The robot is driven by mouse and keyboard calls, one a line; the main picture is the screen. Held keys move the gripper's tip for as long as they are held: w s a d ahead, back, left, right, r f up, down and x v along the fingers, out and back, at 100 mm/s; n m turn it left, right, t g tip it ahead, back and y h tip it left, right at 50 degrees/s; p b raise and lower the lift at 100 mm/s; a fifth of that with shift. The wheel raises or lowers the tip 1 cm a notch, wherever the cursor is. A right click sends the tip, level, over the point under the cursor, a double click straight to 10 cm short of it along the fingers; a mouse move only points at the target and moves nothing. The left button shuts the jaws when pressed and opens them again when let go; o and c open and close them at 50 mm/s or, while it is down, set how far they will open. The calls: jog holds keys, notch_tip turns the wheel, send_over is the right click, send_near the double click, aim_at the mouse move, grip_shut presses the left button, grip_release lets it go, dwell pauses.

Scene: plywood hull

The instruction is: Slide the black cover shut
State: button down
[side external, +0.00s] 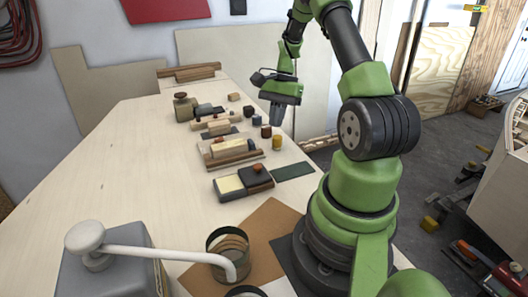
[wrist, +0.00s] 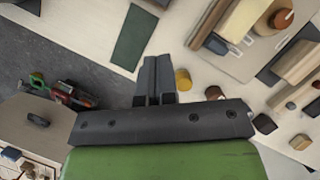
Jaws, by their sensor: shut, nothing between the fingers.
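A low dark box (side external: 230,189) sits on the bench in the side external view. Its left part is open and shows a pale yellow inside. My gripper (side external: 276,122) is shut and empty, pointing down above the bench's right edge, well beyond the box. In the wrist view its closed fingers (wrist: 156,62) show beside a yellow cylinder (wrist: 184,79). Only a dark edge, perhaps of the box, shows at the top of that view.
A dark green mat (side external: 292,171) lies right of the box; it also shows in the wrist view (wrist: 134,38). A wooden board (side external: 212,162) with a rail and several small blocks stand beyond the box. The bench's left side is clear.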

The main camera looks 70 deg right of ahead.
aim_at(254, 171)
jog(key=x, duration=0.7)
jog(key=shift+a+f, duration=0.1)
jog(key=shift+a, duration=0.15)
jog(key=shift+w+a, duration=0.1)
jog(key=shift+a, duration=1.05)
jog(key=shift+w+a, duration=0.1)
jog(key=shift+a, duration=0.5)
